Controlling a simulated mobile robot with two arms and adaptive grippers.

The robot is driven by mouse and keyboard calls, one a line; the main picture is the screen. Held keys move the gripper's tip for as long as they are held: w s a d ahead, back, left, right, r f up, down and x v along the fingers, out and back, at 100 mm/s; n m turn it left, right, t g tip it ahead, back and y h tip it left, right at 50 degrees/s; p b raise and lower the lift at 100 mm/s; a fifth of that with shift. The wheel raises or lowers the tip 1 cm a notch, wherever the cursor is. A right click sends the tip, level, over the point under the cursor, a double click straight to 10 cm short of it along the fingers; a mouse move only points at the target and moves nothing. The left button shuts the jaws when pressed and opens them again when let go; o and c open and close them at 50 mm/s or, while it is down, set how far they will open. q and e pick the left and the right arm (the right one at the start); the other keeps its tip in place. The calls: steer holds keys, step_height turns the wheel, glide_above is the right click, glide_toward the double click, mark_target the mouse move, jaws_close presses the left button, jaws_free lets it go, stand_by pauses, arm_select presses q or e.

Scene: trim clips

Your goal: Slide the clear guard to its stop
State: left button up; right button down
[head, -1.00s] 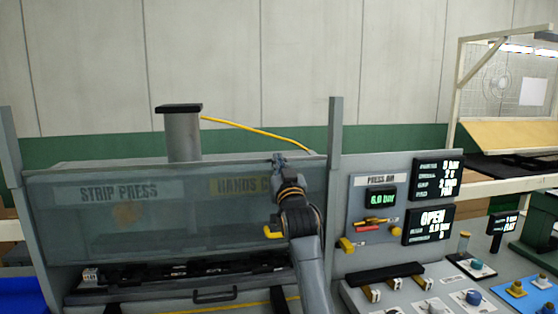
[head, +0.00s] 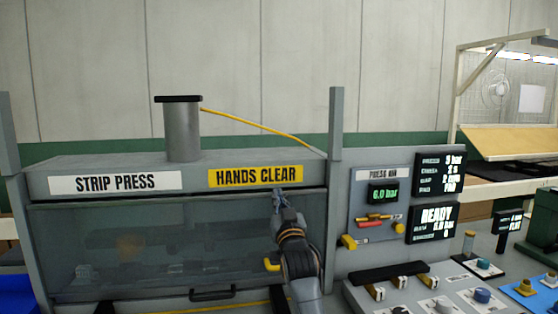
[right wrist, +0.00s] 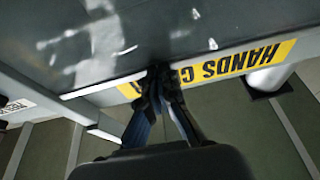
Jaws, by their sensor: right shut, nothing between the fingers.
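The clear guard (head: 170,245) is a tinted see-through panel across the front of the strip press (head: 60,170). Its top edge lies just below the STRIP PRESS and HANDS CLEAR labels, and it covers the press opening. My right gripper (head: 278,192) is shut and empty at the guard's top edge, right of the middle. In the right wrist view, the closed fingertips (right wrist: 157,72) meet the edge of the guard (right wrist: 110,40) beside the yellow HANDS CLEAR label (right wrist: 235,65). I cannot tell whether they touch it. My left gripper is not in view.
A side panel (head: 375,215) carries a 6.0 bar display and a screen reading READY (head: 436,222). A grey post (head: 336,150) stands between it and the press. A black handle (head: 212,295) is below the guard. Knobs and clips crowd the right bench.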

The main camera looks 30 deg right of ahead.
steer(key=shift+f, duration=0.3)
